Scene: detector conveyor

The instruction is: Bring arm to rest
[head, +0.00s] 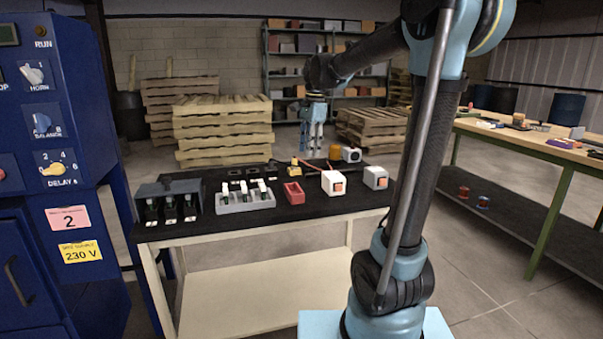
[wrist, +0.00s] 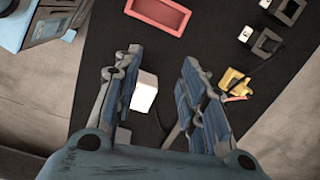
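My arm rises from its light blue base and reaches out over the black-topped table (head: 280,222). My gripper (head: 312,146) hangs fingers-down above the far side of that table in the head view. In the wrist view my gripper (wrist: 160,75) has its two blue-padded fingers spread wide apart. A white block (wrist: 145,92) shows between them, nearer the left finger. It appears to lie on the black surface below, and I see no grip on it. The fingers look empty.
The table holds a red tray (head: 293,193), a grey rack (head: 234,204), a dark holder (head: 150,217), a white box with an orange button (head: 334,183), a grey one (head: 376,178) and a yellow piece (wrist: 235,82). A blue cabinet (head: 55,120) stands left. A workbench (head: 530,137) stands right.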

